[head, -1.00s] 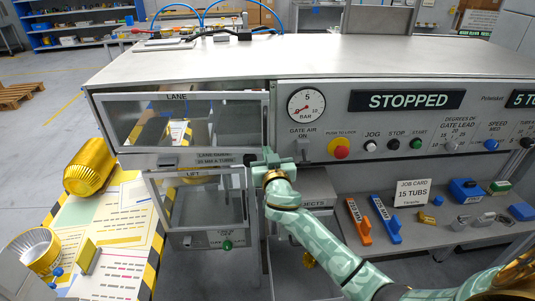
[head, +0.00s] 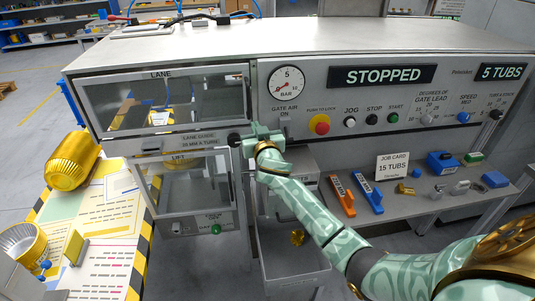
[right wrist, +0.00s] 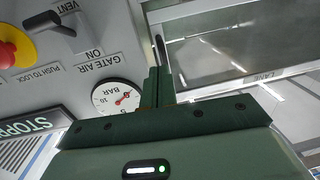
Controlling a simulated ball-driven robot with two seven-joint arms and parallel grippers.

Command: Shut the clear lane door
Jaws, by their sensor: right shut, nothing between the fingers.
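The clear lane door (head: 165,102), a see-through panel in a pale metal frame marked LANE, is at the upper left of the machine in the head view. It looks flush or nearly flush with the front; I cannot tell whether it is fully closed. It also shows at the upper right of the right wrist view (right wrist: 235,50). My right gripper (head: 256,133) is at the door's lower right corner, close to its edge. Its fingers (right wrist: 158,76) are shut and empty; whether they touch the frame is unclear. My left gripper is out of view.
The lower lift door (head: 187,185) stands ajar, below the lane door. The pressure gauge (head: 287,86) and red stop button (head: 319,124) are right of the gripper. An open rejects drawer (head: 290,265) lies under my arm. A yellow drum (head: 72,160) is at left.

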